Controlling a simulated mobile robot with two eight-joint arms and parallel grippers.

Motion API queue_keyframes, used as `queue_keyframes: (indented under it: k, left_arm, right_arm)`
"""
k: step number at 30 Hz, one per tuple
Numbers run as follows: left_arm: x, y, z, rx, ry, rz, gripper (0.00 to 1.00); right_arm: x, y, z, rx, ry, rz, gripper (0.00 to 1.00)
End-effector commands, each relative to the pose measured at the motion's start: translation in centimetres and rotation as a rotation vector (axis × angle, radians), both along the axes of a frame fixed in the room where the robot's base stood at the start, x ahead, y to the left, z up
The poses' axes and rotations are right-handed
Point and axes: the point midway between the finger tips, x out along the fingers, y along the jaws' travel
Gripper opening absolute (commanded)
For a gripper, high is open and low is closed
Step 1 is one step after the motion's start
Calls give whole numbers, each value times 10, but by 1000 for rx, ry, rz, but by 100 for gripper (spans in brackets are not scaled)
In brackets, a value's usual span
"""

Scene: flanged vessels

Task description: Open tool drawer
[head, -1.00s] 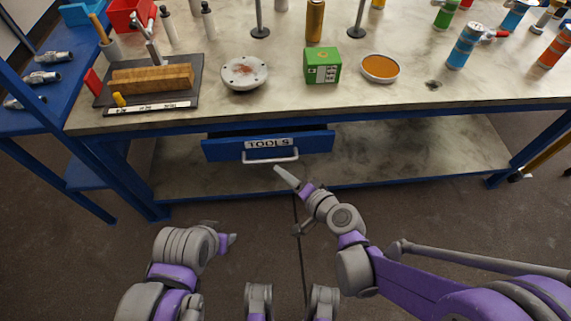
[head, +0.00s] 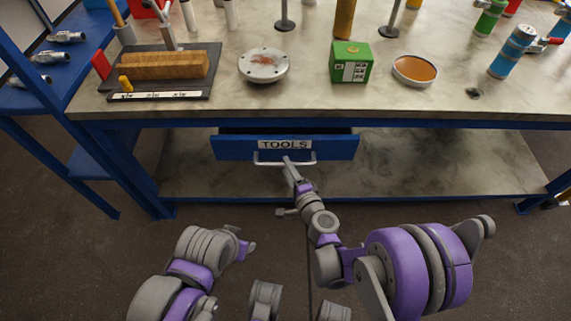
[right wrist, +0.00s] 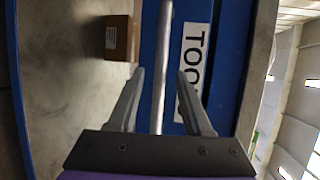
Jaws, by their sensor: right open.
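The blue tool drawer (head: 225,148) hangs under the workbench, with a white TOOLS label (head: 285,144) and a light metal bar handle (head: 268,161) on its front. A thin dark strip shows above its front; I cannot tell whether it is fully closed. My right gripper (head: 288,163) is at the handle. In the right wrist view, the right gripper (right wrist: 158,80) is open, with the handle bar (right wrist: 161,65) running between its two fingers and a gap on both sides. My left gripper (head: 246,249) is low and away from the drawer; its jaws are not clear.
The bench top (head: 310,95) carries a green box (head: 350,63), a flanged disc (head: 263,65), an orange dish (head: 414,70) and a wooden block (head: 155,65). A lower shelf (head: 440,170) lies below the drawer. A brown box (right wrist: 122,38) shows in the right wrist view.

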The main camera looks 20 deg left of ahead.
Motion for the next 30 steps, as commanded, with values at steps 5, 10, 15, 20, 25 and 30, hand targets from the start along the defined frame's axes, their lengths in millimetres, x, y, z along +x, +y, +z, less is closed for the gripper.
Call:
queue_keyframes:
  k: [5, 10, 15, 20, 25, 30]
  left_arm:
    - [1, 0, -4, 0, 1, 0, 50]
    - [1, 0, -4, 0, 1, 0, 50]
    - [1, 0, -4, 0, 1, 0, 50]
    - [1, 0, -4, 0, 1, 0, 50]
    - [1, 0, -4, 0, 1, 0, 50]
    - [1, 0, -4, 0, 1, 0, 50]
  right_arm:
    - [15, 13, -4, 0, 0, 0, 50]
    - [19, 16, -5, 0, 0, 0, 50]
    - [19, 16, -4, -1, -1, 0, 50]
    - [19, 16, -4, -1, -1, 0, 26]
    - [19, 16, -4, -1, -1, 0, 0]
    - [19, 16, -4, -1, -1, 0, 0]
